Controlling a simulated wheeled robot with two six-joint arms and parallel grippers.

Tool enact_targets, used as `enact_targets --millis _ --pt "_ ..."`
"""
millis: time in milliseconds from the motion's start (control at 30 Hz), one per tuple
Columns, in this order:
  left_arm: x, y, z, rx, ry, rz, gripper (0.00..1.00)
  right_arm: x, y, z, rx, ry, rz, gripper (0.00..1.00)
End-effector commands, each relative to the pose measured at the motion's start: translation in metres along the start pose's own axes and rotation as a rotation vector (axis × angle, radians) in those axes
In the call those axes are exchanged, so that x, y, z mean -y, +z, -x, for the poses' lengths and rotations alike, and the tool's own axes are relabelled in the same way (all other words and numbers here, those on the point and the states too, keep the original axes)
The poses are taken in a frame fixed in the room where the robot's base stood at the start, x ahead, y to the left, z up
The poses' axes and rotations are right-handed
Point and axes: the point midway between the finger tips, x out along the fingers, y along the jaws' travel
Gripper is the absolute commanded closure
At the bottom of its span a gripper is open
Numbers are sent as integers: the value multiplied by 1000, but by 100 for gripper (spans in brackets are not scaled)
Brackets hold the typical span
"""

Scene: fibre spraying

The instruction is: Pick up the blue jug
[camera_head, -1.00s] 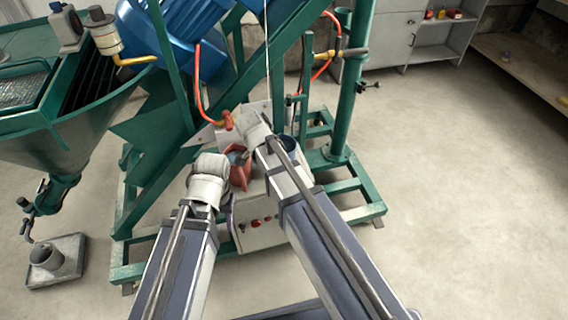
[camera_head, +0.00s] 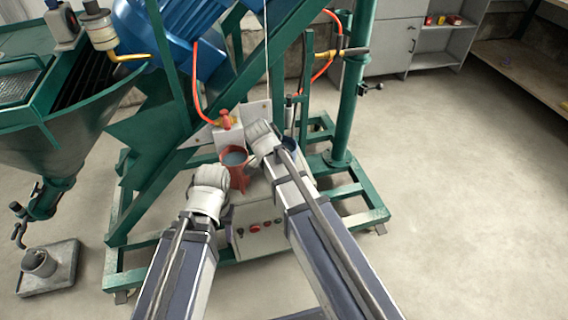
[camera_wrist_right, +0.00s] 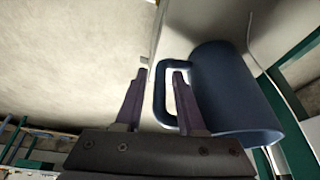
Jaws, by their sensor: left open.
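The blue jug (camera_wrist_right: 228,95) shows at the right of the right wrist view, its handle (camera_wrist_right: 160,95) facing my right gripper. My right gripper (camera_wrist_right: 158,75) is open, with one finger on each side of the handle's outer bar. The right finger overlaps the handle opening; I cannot tell whether it touches. In the head view the jug (camera_head: 290,144) is mostly hidden behind my right wrist. My left gripper (camera_head: 228,196) is open, partly hidden by its wrist, near the red jug.
A red jug (camera_head: 236,176) with grey content stands on the light machine box (camera_head: 262,238), left of my right wrist. A green machine frame (camera_head: 346,100) surrounds this area. A grey tray (camera_head: 60,268) lies on the floor at left. The floor at right is clear.

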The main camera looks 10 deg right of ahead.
Motion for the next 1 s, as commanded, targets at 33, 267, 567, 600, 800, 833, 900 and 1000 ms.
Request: enact_targets --millis 33,267,567,600,800,833,900,1000 --pt "0 0 0 0 0 0 50 0 0 0 0 0 0 68" --pt "0 0 0 0 0 0 50 0 0 0 0 0 0 94" --pt "0 0 0 0 0 0 50 0 0 0 0 0 0 100" --pt "0 0 0 0 0 0 50 0 0 0 1 0 0 100" --pt "0 0 0 0 0 0 50 0 0 0 1 0 0 100" --pt "0 0 0 0 0 0 50 0 0 0 1 0 0 100" --pt "0 0 0 0 0 0 50 0 0 0 1 0 0 100" --pt "0 0 0 0 0 0 50 0 0 0 1 0 0 100"
